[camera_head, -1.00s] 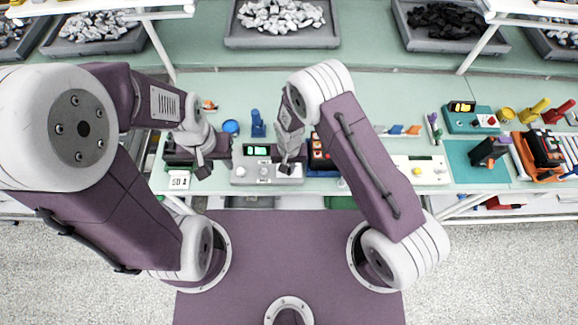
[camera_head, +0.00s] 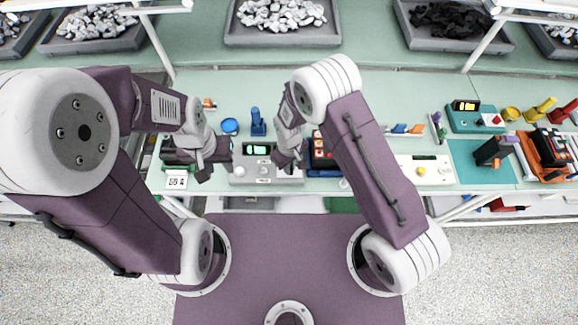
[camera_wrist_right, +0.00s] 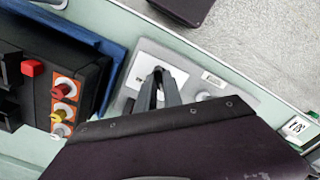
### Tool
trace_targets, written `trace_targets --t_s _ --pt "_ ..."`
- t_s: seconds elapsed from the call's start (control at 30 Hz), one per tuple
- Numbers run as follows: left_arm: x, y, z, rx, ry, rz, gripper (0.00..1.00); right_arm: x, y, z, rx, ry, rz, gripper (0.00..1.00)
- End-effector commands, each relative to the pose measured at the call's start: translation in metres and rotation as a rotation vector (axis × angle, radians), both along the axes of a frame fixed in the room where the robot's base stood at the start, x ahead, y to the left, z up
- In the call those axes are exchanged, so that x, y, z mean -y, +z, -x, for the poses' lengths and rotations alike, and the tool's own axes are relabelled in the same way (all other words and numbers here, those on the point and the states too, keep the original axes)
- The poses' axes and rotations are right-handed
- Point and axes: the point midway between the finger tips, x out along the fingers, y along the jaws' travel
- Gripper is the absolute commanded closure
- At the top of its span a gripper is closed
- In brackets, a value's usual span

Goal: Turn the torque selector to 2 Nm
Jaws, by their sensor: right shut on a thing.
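A grey tester box (camera_head: 240,178) with a green display stands at the front of the bench, with small knobs on its face. My right gripper (camera_head: 287,164) is over the white panel (camera_head: 291,174) at the box's right end. In the right wrist view the fingers (camera_wrist_right: 158,76) close together at a small selector knob on the white panel (camera_wrist_right: 180,76). The fingers hide most of the knob, and I cannot read its setting. My left gripper (camera_head: 204,174) hangs left of the box; its finger gap is unclear.
A dark box (camera_wrist_right: 52,78) with red and yellow knobs is beside the tester. A "50 A" sign (camera_head: 176,182) stands at the bench's front left. A blue cylinder (camera_head: 230,126) and blue stand (camera_head: 257,124) are behind. A white device (camera_head: 425,171) is to the right.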

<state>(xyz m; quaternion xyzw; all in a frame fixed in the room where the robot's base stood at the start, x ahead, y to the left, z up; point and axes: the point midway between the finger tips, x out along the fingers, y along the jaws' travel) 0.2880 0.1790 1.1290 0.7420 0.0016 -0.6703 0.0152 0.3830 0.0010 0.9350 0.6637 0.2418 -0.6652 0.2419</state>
Motion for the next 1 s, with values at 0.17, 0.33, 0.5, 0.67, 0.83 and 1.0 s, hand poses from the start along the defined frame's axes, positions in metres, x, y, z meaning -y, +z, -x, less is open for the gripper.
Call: trace_targets --t_s 0.17,0.33,0.5,0.67,0.83,1.0 --pt "-0.0001 -0.0022 0.0 0.0 0.0 0.0 0.64 0.0008 0.0007 0.0005 -0.002 0.064 0.002 1.0" --pt "0.0 -0.0029 0.0 0.0 0.0 0.0 0.64 0.0008 0.0012 0.0003 -0.002 0.095 0.001 1.0" --pt "0.0 -0.003 0.0 0.0 0.0 0.0 0.64 0.0008 0.0015 0.0001 -0.002 0.104 0.001 1.0" --pt "0.0 -0.0029 0.0 0.0 0.0 0.0 0.64 0.0008 0.0016 0.0 -0.002 0.105 0.001 1.0" --pt "0.0 -0.0029 0.0 0.0 0.0 0.0 0.64 0.0006 0.0016 -0.0002 -0.001 0.104 0.0 0.75" --pt "0.0 -0.0031 0.0 0.0 0.0 0.0 0.64 0.0004 0.0011 -0.0002 -0.001 0.103 0.0 0.67"
